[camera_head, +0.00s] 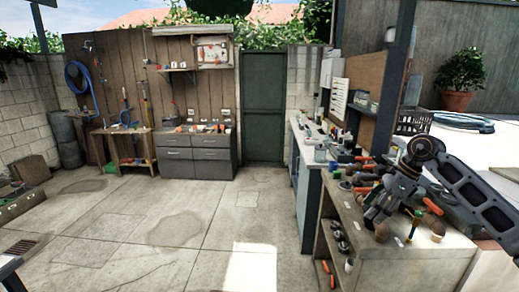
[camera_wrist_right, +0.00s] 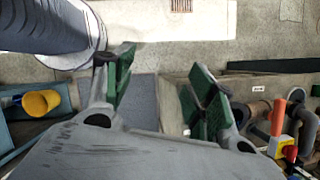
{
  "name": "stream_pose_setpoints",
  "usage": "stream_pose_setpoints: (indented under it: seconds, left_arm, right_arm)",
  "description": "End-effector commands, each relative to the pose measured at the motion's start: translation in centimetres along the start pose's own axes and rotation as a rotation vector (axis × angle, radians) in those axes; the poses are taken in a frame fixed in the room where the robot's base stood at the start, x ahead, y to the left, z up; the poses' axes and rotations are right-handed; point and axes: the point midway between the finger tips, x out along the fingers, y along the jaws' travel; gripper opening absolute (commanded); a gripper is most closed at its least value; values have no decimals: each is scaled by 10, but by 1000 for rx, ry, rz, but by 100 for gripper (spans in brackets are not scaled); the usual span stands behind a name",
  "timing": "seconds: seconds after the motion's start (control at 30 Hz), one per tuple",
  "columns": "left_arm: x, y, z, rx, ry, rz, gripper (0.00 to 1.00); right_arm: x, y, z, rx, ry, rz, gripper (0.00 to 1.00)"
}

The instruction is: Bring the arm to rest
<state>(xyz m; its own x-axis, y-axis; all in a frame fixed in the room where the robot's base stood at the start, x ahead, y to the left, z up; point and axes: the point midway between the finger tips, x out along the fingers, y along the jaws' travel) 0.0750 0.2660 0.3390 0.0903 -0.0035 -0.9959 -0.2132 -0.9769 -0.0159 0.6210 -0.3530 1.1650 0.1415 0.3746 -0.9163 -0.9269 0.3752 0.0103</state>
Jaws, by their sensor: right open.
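My right arm comes in from the right in the head view. My right gripper (camera_head: 382,212) hangs over the workbench (camera_head: 445,243) at the right, among the tools and pots there. In the right wrist view my right gripper (camera_wrist_right: 162,90) shows two fingers with green pads standing well apart. It is open, with nothing between the fingers. My left gripper is in neither view.
Several small tools and pots crowd the workbench, including an orange-handled tool (camera_wrist_right: 278,117) to the right of the gripper. A yellow cup-like piece (camera_wrist_right: 41,103) is at the left. The concrete floor (camera_head: 150,225) in the middle is clear.

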Motion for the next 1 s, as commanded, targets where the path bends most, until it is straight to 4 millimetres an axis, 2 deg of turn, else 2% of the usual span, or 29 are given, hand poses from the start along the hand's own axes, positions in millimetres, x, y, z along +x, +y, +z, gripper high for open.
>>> stream_pose_setpoints:
  seconds: [0.37, 0.57, 0.77, 1.0]
  left_arm:
    - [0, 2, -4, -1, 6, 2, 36]
    - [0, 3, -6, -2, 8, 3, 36]
    - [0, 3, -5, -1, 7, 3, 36]
    - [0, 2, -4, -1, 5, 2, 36]
  right_arm:
    - [28, -1, 14, 53, -103, 50, 56]
    - [55, -1, 28, 116, -204, 99, 56]
    - [93, -2, 46, 236, -358, 178, 56]
    - [150, -9, 66, 491, -602, 303, 56]
